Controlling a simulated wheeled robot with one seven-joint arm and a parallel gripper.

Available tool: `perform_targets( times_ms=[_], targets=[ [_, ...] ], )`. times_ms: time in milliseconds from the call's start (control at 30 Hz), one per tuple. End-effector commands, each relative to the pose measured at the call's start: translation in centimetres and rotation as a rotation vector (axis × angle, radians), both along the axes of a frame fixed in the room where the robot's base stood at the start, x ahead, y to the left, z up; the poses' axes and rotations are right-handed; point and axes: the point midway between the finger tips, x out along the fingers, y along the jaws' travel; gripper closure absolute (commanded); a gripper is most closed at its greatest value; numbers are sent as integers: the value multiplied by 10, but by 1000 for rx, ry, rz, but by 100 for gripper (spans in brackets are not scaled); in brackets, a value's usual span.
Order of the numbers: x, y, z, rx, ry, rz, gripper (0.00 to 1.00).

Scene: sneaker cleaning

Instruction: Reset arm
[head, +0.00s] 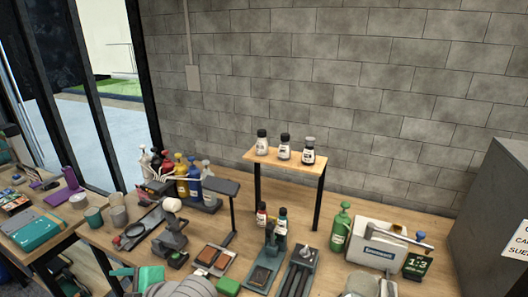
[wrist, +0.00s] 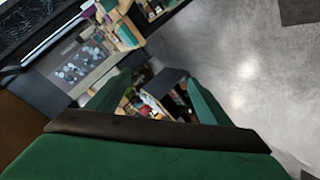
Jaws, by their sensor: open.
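My gripper (wrist: 160,95) shows in the wrist view as two green fingers standing apart, with nothing held between them. Its dark and green body fills the bottom of that view. Beyond the gap lies a shelf or table with small objects, too small and tilted to name. In the head view, rounded grey parts and a teal piece show at the bottom edge; I cannot tell whether they belong to my arm.
A wooden workbench (head: 110,246) holds several bottles, tools and brushes. A small raised shelf (head: 290,166) carries three small bottles. A green bottle (head: 341,228) stands beside a white box (head: 375,245). A grey cabinet (head: 490,205) is at right. Grey floor (wrist: 245,65) is open in the wrist view.

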Motion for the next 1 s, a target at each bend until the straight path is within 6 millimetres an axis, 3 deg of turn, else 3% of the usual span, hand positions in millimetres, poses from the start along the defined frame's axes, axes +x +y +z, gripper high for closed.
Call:
perform_targets(
  times_ms=[233,467,767,1000],
  targets=[
    [12,4,11,308,153,-214,27],
    [27,-20,1,543,286,-435,27],
    [29,-77,-44,771,425,-740,27],
    [7,-135,-95,888,488,-984,27]
  ],
)
